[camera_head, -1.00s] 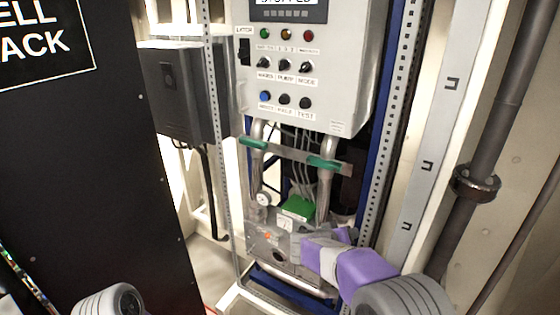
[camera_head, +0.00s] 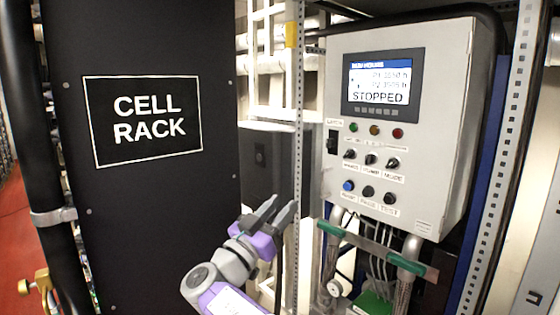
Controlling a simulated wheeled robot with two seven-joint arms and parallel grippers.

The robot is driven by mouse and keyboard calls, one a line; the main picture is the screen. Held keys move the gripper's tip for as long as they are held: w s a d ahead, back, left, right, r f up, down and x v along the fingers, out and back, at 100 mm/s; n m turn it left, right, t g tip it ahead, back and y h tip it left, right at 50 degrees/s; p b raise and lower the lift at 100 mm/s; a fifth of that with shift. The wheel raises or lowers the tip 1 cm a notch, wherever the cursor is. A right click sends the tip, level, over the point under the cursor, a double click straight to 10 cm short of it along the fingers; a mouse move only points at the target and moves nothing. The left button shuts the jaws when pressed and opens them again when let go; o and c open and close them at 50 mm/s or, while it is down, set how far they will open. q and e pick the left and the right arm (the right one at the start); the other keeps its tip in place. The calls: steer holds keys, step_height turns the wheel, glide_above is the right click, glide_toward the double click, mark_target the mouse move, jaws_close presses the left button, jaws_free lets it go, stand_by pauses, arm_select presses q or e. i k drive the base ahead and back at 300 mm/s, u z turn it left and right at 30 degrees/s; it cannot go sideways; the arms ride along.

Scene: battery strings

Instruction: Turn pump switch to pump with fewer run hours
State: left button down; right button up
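The grey control panel (camera_head: 450,75) hangs at the right. Its screen (camera_head: 382,82) reads RUN HOURS, with a P1 line and a P2 line above STOPPED; the hour figures are too blurred to read surely. The pump switch (camera_head: 371,159) is the black middle knob of the upper knob row, above a PUMP label; which way it points is too small to tell. My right gripper (camera_head: 284,201) is open and empty, fingers pointing up and right. It shows left of and below the panel, apart from the switch. My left gripper is out of view.
A similar knob stands either side of the pump switch: one at the left (camera_head: 350,154) and the mode knob (camera_head: 393,163). Lamps sit above, buttons below. A perforated metal post (camera_head: 298,120) stands left of the panel. The black cell rack (camera_head: 150,220) fills the left. Green-clamped pipes (camera_head: 345,233) run underneath.

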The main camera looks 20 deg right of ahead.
mark_target(370, 159)
steer(key=u, duration=1.5)
steer(key=k, duration=0.6)
steer(key=z, duration=1.8)
steer(key=i, duration=1)
